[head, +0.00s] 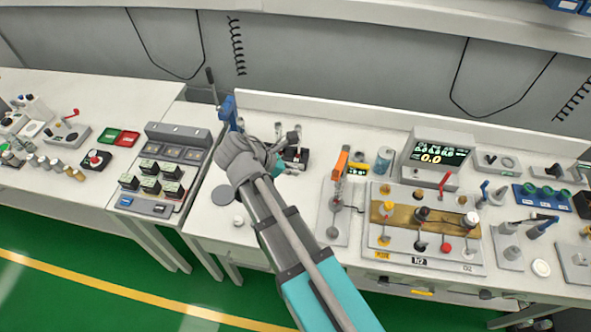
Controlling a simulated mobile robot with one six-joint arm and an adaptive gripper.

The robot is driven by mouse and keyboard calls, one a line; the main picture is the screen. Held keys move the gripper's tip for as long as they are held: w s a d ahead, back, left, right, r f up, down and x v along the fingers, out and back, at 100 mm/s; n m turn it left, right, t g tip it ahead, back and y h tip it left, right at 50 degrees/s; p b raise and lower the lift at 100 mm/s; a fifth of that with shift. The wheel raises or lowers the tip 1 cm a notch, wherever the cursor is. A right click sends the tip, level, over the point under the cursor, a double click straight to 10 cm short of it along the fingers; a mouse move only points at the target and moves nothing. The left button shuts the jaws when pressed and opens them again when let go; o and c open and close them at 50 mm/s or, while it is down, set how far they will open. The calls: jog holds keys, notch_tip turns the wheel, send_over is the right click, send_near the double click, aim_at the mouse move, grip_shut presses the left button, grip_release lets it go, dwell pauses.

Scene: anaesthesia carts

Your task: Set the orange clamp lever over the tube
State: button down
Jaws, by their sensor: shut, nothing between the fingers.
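The orange clamp lever (341,163) stands upright, leaning slightly, on a grey base plate (333,228) right of the arm. I cannot make out the tube under the lever at this size. My gripper (290,137) is small and partly hidden by my wrist. It is shut and empty, left of and a little behind the lever, apart from it.
Right of the clamp stands a gas panel (455,259) with knobs, and behind it a lit display box (440,150). A blue-grey cylinder (384,160) stands behind the clamp. A dark block (296,158) is near my gripper. A tester (165,172) stands left.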

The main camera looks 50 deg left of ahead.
aim_at(333, 175)
jog(key=shift+w+d+f+b, duration=0.45)
jog(key=shift+w+f+b, duration=0.55)
jog(key=shift+w, duration=0.65)
jog(key=shift+w+d+f+b, duration=0.5)
jog(key=shift+w+f+b, duration=0.5)
jog(key=shift+w, duration=0.65)
jog(key=shift+w+d+f+b, duration=0.45)
jog(key=shift+w+f+b, duration=0.55)
jog(key=shift+w, duration=0.65)
jog(key=shift+f, duration=0.1)
jog(key=shift+s+n, duration=0.2)
jog(key=shift+n, duration=0.1)
